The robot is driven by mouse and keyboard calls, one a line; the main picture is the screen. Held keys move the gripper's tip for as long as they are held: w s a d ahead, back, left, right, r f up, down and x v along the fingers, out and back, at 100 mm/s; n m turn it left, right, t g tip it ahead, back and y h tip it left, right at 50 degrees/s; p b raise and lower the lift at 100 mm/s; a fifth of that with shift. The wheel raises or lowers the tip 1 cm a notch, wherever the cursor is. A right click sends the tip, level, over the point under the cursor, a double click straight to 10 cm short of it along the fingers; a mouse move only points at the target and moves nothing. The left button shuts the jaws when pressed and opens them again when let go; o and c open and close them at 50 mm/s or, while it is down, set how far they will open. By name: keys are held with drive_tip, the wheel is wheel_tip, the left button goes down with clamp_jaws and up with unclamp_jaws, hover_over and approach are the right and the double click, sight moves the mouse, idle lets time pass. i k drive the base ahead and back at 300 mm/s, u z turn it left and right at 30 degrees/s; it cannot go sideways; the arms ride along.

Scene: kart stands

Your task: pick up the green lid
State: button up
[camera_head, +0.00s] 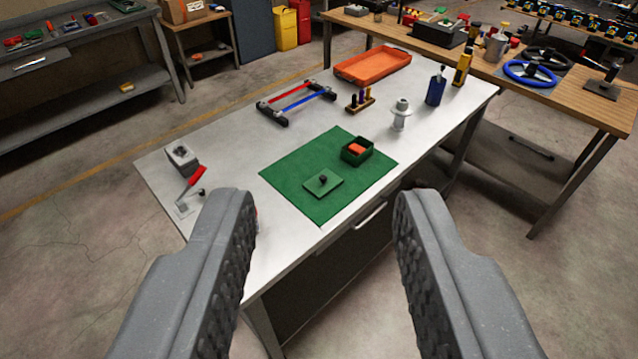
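The green lid (324,186) is a small flat square with a dark knob on top. It lies on a green mat (305,157) on the grey metal workbench. A small green box (357,150) stands open on the same mat, behind and to the right of the lid, apart from it. It holds something orange. My gripper (325,225) is open and empty. Its two grey fingers are wide apart in the foreground, and the lid shows between and beyond them. The lid appears well away from the fingertips.
A red-handled clamp (192,180) is on the bench's left end. A red and blue frame (297,100), an orange tray (373,67), a pale spool-like part (400,115), a blue bottle (435,90) and a yellow bottle (462,69) stand farther back. A wooden bench is behind at right.

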sight(324, 182)
drive_tip(key=u, duration=0.05)
drive_tip(key=i, duration=0.95)
drive_tip(key=z, duration=0.05)
